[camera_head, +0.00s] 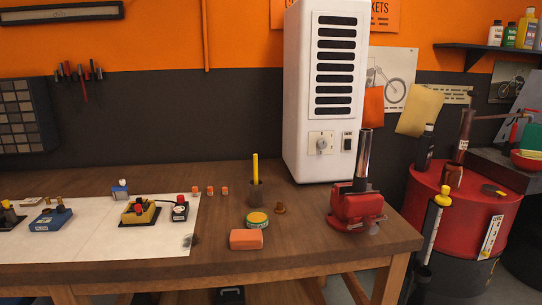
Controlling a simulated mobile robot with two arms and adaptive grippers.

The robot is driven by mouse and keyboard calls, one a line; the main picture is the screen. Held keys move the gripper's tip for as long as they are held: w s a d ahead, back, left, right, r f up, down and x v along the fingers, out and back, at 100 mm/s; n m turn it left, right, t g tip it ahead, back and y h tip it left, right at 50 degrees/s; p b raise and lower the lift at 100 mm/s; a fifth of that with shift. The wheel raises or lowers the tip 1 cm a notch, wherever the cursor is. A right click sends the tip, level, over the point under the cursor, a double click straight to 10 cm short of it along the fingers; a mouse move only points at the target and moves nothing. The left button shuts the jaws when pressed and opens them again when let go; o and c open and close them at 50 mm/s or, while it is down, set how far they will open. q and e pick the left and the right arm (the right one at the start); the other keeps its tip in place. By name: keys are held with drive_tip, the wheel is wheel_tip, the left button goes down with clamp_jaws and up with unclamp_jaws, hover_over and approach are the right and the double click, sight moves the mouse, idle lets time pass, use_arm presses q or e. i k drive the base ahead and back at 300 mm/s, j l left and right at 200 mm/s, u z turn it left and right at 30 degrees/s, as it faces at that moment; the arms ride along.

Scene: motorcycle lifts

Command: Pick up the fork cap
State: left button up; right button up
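A small copper-brown flanged piece (279,208) sits on the wooden workbench (300,250), between a round green-and-yellow tin (257,219) and a red vise (357,207). It may be the fork cap, but it is too small to be sure. The vise holds an upright dark metal tube (364,157). Neither of my grippers is in view, and nothing in view is held by them.
An orange block (246,239) lies near the bench's front edge. A dark cup (256,193) holds a yellow stick. A tall white cabinet (310,150) stands behind. Several small parts sit on a pale mat (90,245) at left. A red drum (455,205) stands right.

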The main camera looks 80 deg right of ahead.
sight(279, 209)
drive_tip(key=z, duration=3.35)
